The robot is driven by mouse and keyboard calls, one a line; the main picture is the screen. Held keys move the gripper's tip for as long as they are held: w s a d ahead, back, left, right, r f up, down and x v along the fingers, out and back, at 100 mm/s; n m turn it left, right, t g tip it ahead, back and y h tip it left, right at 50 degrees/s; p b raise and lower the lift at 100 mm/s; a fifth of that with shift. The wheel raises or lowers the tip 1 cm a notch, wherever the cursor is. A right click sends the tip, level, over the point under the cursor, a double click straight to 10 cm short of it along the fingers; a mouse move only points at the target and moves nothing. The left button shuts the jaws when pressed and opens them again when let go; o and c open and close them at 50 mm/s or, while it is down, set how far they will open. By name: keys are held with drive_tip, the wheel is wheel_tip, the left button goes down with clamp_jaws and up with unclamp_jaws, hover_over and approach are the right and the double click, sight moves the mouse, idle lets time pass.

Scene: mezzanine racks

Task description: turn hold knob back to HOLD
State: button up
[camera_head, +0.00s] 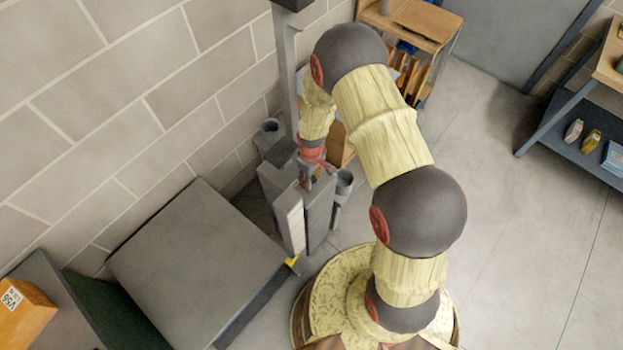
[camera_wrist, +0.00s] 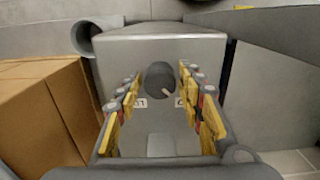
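The hold knob (camera_wrist: 159,77) is a dark round knob with a pale pointer mark, on the grey face of a box (camera_wrist: 160,48) in the wrist view. The pointer is at the knob's lower right. Small white labels (camera_wrist: 140,103) sit below it on both sides, partly hidden by the fingers; I cannot read them in full. My gripper (camera_wrist: 160,84) is open, with its yellow-padded fingers to the left and right of the knob and gaps on both sides. In the head view my gripper (camera_head: 311,165) is down at a grey upright unit (camera_head: 292,215) by the wall, and the knob cannot be made out.
A cardboard box (camera_wrist: 45,115) stands close on the left in the wrist view. In the head view, a grey-topped bench (camera_head: 195,265) is left of the unit. A wooden cart (camera_head: 415,20) stands behind and a shelf rack (camera_head: 575,135) at right. The floor at right is clear.

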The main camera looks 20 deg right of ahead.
sight(312, 179)
drive_tip(key=shift+o, duration=0.9)
wheel_tip(312, 179, up, 12)
idle(0.4)
